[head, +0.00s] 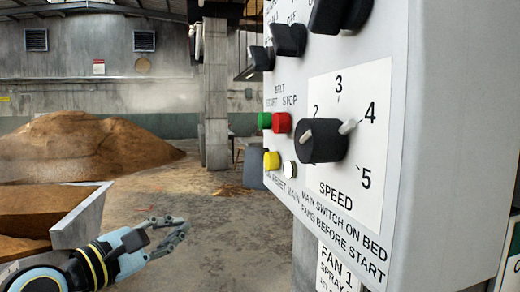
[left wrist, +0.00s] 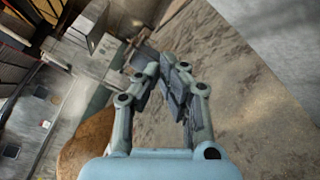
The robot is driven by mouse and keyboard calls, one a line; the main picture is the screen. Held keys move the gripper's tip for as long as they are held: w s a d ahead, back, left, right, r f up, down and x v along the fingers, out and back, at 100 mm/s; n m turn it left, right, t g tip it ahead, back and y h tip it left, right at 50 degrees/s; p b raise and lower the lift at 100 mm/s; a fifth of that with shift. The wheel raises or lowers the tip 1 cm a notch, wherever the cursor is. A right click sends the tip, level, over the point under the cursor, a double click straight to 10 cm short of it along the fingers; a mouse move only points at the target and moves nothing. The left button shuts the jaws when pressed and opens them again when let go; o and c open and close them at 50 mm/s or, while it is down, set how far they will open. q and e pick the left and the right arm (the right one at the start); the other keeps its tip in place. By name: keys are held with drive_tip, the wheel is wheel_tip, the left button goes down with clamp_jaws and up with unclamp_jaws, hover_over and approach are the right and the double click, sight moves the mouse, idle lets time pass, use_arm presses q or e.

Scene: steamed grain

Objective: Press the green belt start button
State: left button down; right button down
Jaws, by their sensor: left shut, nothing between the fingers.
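The green belt start button (head: 264,120) is on the left part of the grey control panel (head: 430,120), just left of the red stop button (head: 281,122), under a "BELT START STOP" label. My left gripper (head: 185,232) is at the lower left in the head view, below and to the left of the button and clear of the panel. Its fingers are shut with nothing between them; they also show in the left wrist view (left wrist: 175,72), pointing away over the floor. The button does not show in the left wrist view. My right gripper is not in view.
The panel also has a black speed dial (head: 322,142), a yellow button (head: 271,160), a white button (head: 290,169) and black switches above. A metal-edged bin of grain (head: 85,215) stands at the left. A grain heap (head: 75,145) lies behind. Open floor lies between.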

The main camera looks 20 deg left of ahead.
sight(265, 121)
use_arm(q)
drive_tip(key=s+d+r+m+h+p, duration=0.1)
drive_tip(key=r+p, duration=0.1)
drive_tip(key=r, duration=0.7)
drive_tip(key=s+d+r+m+t+h+p, duration=0.1)
drive_tip(key=d+r+h+p, duration=0.1)
drive_tip(key=r, duration=0.7)
drive_tip(key=shift+d+r+m+p, duration=0.2)
drive_tip(key=shift+r+m+p, duration=0.1)
drive_tip(key=shift+p, duration=0.25)
drive_tip(key=shift+d, duration=0.1)
drive_tip(key=w+d+b, duration=0.2)
drive_tip(key=w+d, duration=0.2)
drive_tip(key=d, duration=0.3)
drive_tip(key=shift+w+d+b, duration=0.25)
drive_tip(key=shift+b, duration=0.1)
